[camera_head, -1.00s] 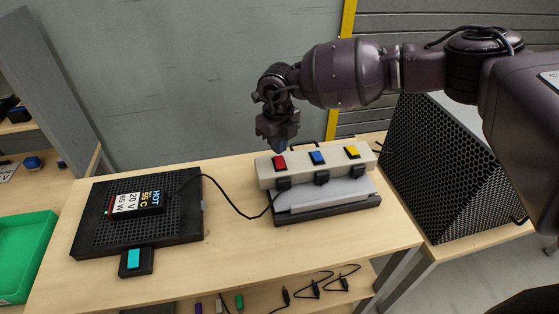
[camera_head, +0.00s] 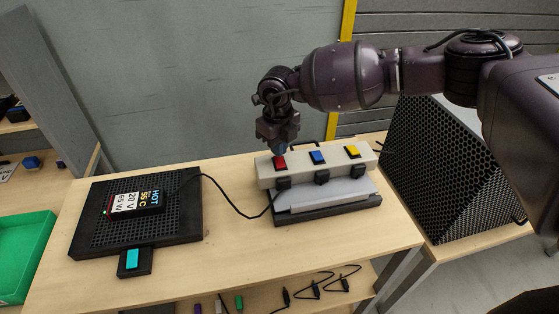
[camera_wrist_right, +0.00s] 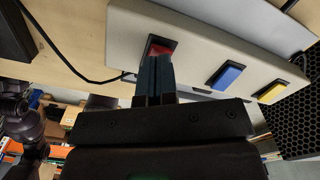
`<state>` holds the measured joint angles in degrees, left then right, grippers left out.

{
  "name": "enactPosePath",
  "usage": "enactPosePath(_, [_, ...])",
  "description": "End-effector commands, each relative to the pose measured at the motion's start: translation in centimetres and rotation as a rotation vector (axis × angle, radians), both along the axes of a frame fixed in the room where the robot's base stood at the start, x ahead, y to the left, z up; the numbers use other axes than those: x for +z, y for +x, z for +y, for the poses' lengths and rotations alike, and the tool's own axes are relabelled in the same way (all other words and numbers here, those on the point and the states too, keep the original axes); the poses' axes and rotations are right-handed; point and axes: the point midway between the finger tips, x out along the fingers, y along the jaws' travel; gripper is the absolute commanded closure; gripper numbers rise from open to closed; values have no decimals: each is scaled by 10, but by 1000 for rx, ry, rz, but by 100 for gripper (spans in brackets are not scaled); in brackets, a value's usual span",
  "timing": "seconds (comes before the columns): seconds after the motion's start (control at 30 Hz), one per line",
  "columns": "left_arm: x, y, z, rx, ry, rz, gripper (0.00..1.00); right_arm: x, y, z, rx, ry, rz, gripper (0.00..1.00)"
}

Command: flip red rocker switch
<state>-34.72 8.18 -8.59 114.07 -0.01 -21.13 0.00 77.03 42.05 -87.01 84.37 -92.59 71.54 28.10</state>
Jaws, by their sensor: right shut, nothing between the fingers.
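The red rocker switch (camera_head: 280,162) is the leftmost of three coloured switches on a pale power strip (camera_head: 330,173). In the right wrist view the red switch (camera_wrist_right: 159,48) lies just beyond my fingertips, which partly cover it. My right gripper (camera_head: 281,149) is shut and empty, pointing down right behind the red switch; its closed fingers also show in the wrist view (camera_wrist_right: 154,62). I cannot tell whether the tips touch the switch. The blue switch (camera_head: 317,157) and the yellow switch (camera_head: 352,152) sit to its right. My left gripper is out of view.
A black cable (camera_head: 236,208) runs to the strip. Black plugs (camera_head: 321,179) stand along the strip's front. A perforated black box (camera_head: 450,180) stands at right.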

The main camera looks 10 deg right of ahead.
Motion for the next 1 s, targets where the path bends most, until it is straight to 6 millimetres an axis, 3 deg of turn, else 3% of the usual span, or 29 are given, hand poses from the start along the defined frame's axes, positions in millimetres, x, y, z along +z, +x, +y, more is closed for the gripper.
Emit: enactPosePath(1.0, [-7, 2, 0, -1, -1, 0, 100, -13, 0, 0, 0, 0, 0, 100])
